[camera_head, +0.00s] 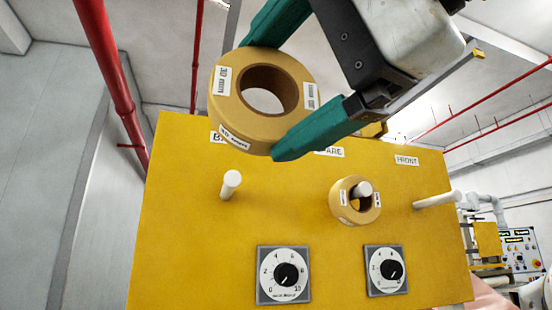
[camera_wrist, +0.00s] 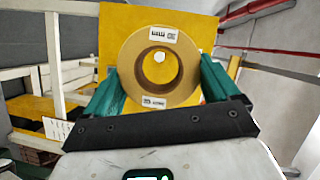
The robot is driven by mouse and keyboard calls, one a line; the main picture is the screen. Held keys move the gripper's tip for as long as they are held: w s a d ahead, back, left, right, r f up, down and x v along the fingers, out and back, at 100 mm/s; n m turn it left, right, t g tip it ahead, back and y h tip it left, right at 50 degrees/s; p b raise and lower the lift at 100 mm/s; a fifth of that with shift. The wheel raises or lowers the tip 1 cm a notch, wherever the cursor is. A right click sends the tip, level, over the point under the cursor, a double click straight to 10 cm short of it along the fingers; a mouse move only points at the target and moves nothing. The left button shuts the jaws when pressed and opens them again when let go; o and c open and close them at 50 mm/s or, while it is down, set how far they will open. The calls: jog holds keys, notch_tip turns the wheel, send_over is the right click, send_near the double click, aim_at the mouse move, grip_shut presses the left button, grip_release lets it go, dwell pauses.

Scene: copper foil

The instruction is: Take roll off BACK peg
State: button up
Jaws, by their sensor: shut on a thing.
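A large tan roll (camera_head: 224,110) with white labels is held between the two green fingers of my gripper (camera_head: 268,95). The roll also shows in the wrist view (camera_wrist: 185,85), between both fingers of my gripper (camera_wrist: 160,85). In the head view the roll appears above the white BACK peg (camera_head: 231,184), which is bare. The roll partly covers the BACK label (camera_head: 217,137). In the wrist view a white peg end (camera_wrist: 159,57) shows through the roll's hole. How far the roll stands from the panel is hard to tell.
The yellow panel (camera_head: 190,255) carries a smaller tan roll (camera_head: 344,210) on the middle, SPARE peg (camera_head: 364,189). The FRONT peg (camera_head: 437,200) is bare. Two dials (camera_head: 284,276) (camera_head: 386,270) sit below. A red pipe (camera_head: 110,70) runs at left.

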jog(key=s+d+b, duration=0.3)
jog(key=s+b, duration=0.4)
jog(key=s, duration=0.4)
dwell(0.6)
